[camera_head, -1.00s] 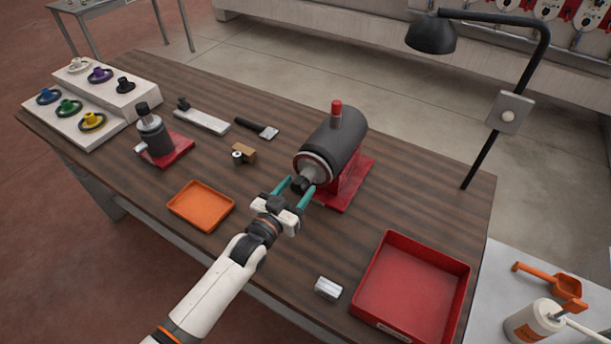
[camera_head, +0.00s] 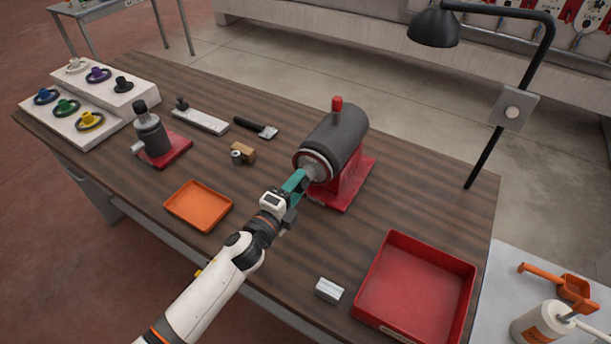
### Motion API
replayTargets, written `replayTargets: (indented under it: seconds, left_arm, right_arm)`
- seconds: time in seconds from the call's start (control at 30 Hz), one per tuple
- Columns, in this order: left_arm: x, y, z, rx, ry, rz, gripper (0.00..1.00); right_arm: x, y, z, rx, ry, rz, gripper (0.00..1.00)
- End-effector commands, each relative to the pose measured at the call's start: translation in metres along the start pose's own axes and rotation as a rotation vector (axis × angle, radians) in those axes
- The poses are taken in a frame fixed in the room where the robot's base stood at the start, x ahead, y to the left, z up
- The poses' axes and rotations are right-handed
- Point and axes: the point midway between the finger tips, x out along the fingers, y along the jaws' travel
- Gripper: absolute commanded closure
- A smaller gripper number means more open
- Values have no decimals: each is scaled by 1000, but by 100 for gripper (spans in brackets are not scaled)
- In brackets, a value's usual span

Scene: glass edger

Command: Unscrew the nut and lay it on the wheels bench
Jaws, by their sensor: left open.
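A dark grey cylindrical machine (camera_head: 334,140) with a red knob on top stands on a red base in the middle of the wooden bench (camera_head: 240,215). Its shaft end faces the front left. My left gripper (camera_head: 297,182) is right at this shaft end, its teal fingers now one in front of the other. The nut is hidden behind the fingers, so I cannot tell whether they touch it. The gripper is open. My right gripper is not in view.
An orange tray (camera_head: 199,206), a red tray (camera_head: 422,285) and a silver block (camera_head: 329,290) lie nearer the front. A small vertical device (camera_head: 150,136) and coloured wheels on a white stepped stand (camera_head: 113,100) are at left. A black lamp (camera_head: 434,27) overhangs the back right.

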Motion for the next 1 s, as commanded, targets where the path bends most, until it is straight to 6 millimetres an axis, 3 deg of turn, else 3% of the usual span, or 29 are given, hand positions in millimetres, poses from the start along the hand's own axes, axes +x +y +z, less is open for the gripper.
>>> replayTargets:
  seconds: [0.07, 0.33, 0.47, 0.7, 0.93, 1.0]
  left_arm:
    - [0, 0, 0, -2, 0, 0, 47]
    - [0, 0, 0, -3, 0, 0, 90]
    - [0, 2, 0, -96, 1, 0, 90]
    - [0, 5, 0, -813, 2, -2, 90]
    - [-1, 2, 0, -1509, 1, 0, 90]
    - [-1, 0, 0, -1478, -1, 2, 90]
  right_arm:
    - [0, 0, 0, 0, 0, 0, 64]
    - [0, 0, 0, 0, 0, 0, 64]
    - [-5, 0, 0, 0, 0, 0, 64]
    - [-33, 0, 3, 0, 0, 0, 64]
    - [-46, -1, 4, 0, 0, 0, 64]
    - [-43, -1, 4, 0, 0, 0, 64]
